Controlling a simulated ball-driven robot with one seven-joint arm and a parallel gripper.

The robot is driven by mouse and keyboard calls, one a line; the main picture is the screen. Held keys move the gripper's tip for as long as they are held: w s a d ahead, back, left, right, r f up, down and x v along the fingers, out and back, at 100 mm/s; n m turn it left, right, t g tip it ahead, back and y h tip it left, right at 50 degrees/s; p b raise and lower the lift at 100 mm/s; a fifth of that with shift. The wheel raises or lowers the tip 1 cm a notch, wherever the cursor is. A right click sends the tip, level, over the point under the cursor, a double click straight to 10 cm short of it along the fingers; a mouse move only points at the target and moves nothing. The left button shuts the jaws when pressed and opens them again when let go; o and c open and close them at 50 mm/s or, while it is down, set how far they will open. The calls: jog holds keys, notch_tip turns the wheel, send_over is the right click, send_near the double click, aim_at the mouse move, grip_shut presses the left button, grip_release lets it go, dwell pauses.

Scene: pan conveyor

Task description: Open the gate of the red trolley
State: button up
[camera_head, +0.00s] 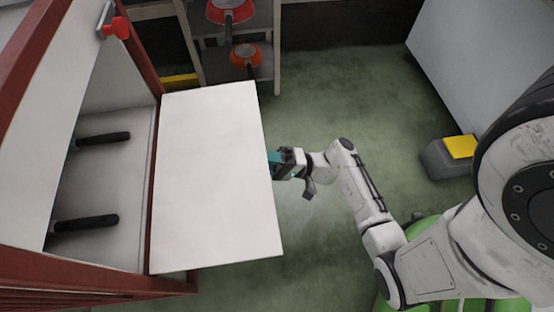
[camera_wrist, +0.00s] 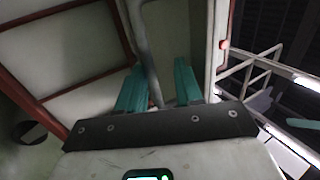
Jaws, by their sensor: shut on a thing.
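The red trolley (camera_head: 30,55) stands at the left in the head view, with red posts and white panels. Its white gate (camera_head: 210,180) extends out to the right from the red frame, leaving the inside in view. My gripper (camera_head: 276,163) is at the gate's outer right edge, its fingertips partly hidden there. In the wrist view, the two teal fingers of my gripper (camera_wrist: 158,85) flank a grey bar (camera_wrist: 150,60) that looks like the gate's handle, and are shut on it. The gate's underside is hidden in the head view.
Two black pan handles (camera_head: 85,224) show inside the trolley. A red latch (camera_head: 115,28) is at its top. A rack with red and orange pans (camera_head: 245,56) stands behind. A grey and yellow box (camera_head: 455,155) is at right. Green floor (camera_head: 340,95) lies open between.

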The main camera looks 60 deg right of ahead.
jog(key=v, duration=0.7)
jog(key=shift+s+d, duration=0.2)
jog(key=shift+s, duration=0.1)
jog(key=shift+f, duration=0.1)
jog(key=s+a+f+n+g+h+p, duration=0.2)
jog(key=s+a+f+n+g, duration=0.2)
jog(key=a+f+n+g, duration=0.65)
jog(key=d+r+g+h+p, duration=0.1)
jog(key=r+h+p, duration=0.3)
jog(key=r+p, duration=0.9)
jog(key=s+d+r+g+h+p, duration=0.1)
jog(key=r+g+h+p, duration=0.3)
jog(key=r+p, duration=0.9)
jog(key=d+r+g+h+p, duration=0.2)
jog(key=r+h+p, duration=0.2)
jog(key=r+p, duration=0.8)
notch_tip(320, 180, up, 11)
jog(key=shift+s+r+p, duration=0.15)
jog(key=shift+s+p, duration=0.05)
jog(key=shift+p, duration=0.2)
